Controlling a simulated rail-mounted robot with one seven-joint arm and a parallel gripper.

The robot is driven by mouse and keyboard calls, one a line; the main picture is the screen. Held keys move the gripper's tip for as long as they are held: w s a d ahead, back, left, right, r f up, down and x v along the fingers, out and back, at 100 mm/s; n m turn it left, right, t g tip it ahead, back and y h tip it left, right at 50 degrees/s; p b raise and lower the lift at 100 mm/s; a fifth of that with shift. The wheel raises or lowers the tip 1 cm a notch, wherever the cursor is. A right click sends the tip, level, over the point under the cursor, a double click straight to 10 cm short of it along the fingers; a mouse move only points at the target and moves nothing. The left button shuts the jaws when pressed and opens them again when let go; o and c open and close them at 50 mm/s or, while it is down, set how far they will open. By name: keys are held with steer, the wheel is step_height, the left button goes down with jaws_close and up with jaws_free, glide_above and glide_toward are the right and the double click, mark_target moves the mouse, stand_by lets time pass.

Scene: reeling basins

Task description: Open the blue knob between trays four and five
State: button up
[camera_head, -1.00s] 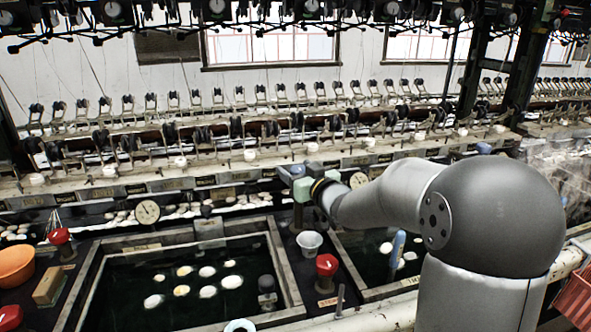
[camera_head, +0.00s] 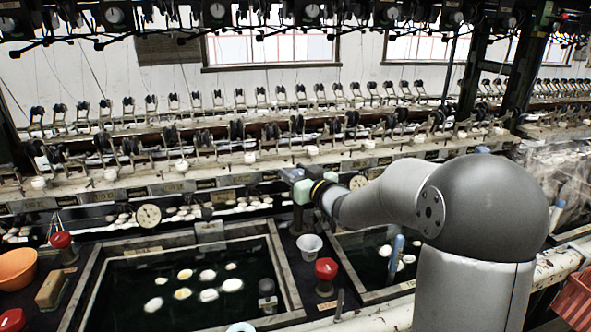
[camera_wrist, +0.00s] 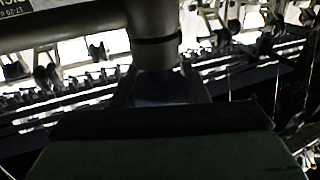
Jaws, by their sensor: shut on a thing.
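My gripper (camera_head: 293,178) is beyond the divider between the two water basins, in front of the long machine bench. It is shut on the blue knob, which shows only as a small bluish piece at the gripper's tip in the head view. In the wrist view a dark bluish piece, the blue knob (camera_wrist: 162,90), sits between the dark fingers, below a vertical stem that joins a thick horizontal pipe (camera_wrist: 65,25). Most of the knob is hidden by the gripper, and its turn angle cannot be told.
A left basin (camera_head: 92,280) and a right basin (camera_head: 375,297) hold water and pale cocoons. A white cup (camera_head: 310,246) and a red knob (camera_head: 326,269) stand on the divider between them. A round dial (camera_head: 149,215) is behind the left basin. An orange bowl (camera_head: 16,268) is at far left.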

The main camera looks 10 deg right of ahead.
steer(key=n+g+y+p, duration=0.1)
steer(key=p, duration=0.1)
steer(key=n+g+y+p, duration=0.1)
steer(key=y+p, duration=0.1)
steer(key=n+y+p, duration=0.1)
steer(key=p, duration=0.1)
steer(key=shift+s+a+r+g+y, duration=0.15)
steer(key=shift+r+g+y, duration=0.1)
steer(key=shift+g+y, duration=0.15)
steer(key=n+g+y+p, duration=0.3)
steer(key=n+g, duration=0.1)
steer(key=shift+s+a+f+y, duration=0.15)
steer(key=shift+a+f+y, duration=0.05)
steer(key=shift+f+y, duration=0.1)
steer(key=shift+g, duration=0.3)
steer(key=o, duration=1)
steer(key=shift+c, duration=0.2)
steer(key=b+v, duration=0.1)
steer(key=v, duration=1.6)
steer(key=shift+d+f, duration=0.15)
steer(key=shift+d, duration=0.05)
steer(key=shift+s, duration=0.1)
